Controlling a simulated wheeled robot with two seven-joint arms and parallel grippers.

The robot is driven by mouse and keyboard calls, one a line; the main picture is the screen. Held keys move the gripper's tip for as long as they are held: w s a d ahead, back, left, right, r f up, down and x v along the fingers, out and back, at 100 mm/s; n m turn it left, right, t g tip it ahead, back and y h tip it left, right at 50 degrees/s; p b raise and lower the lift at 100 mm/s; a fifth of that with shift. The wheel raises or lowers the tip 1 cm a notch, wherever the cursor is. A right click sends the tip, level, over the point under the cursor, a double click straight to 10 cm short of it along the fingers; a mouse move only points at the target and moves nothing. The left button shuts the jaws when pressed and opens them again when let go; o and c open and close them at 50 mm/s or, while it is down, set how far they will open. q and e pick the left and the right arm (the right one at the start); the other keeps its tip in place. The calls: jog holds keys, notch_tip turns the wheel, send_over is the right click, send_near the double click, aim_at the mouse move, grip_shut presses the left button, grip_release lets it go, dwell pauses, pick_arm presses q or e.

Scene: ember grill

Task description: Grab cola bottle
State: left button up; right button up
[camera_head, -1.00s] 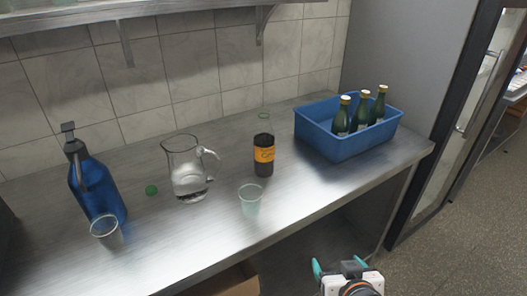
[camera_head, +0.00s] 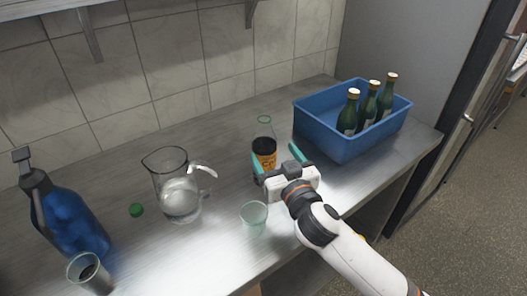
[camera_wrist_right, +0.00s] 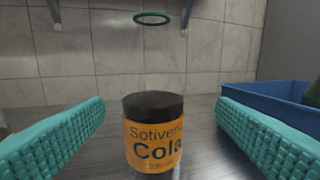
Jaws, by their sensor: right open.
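The cola bottle (camera_head: 264,147) is dark with an orange label and stands upright on the metal counter. In the right wrist view the cola bottle (camera_wrist_right: 155,135) shows its "Cola" label, centred between two teal finger pads. My right gripper (camera_head: 277,155) is open, with its fingers pointing at the bottle from the front. The wrist view shows a gap between each pad and the bottle. The gripper hides the bottle's lower part in the head view. My left gripper is not in view.
A blue crate (camera_head: 345,152) with green bottles stands to the right, close to the right finger. A clear cup (camera_head: 254,216) is just left of my arm. A glass pitcher (camera_head: 178,187), a blue bottle (camera_head: 68,222) and another cup (camera_head: 88,272) stand further left.

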jog(key=shift+w+a, duration=0.25)
jog(key=shift+w, duration=0.35)
jog(key=x, duration=0.3)
jog(key=f+p+x, duration=0.1)
jog(key=x, duration=0.1)
jog(key=shift+a, duration=0.4)
jog(key=shift+w, duration=0.25)
jog(key=shift+s, duration=0.1)
jog(key=shift+c, duration=0.8)
jog(key=c, duration=0.9)
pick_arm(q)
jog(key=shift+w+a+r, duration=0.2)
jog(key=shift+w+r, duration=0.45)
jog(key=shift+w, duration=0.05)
pick_arm(e)
jog(key=shift+c, duration=1.3)
jog(key=shift+r, duration=0.2)
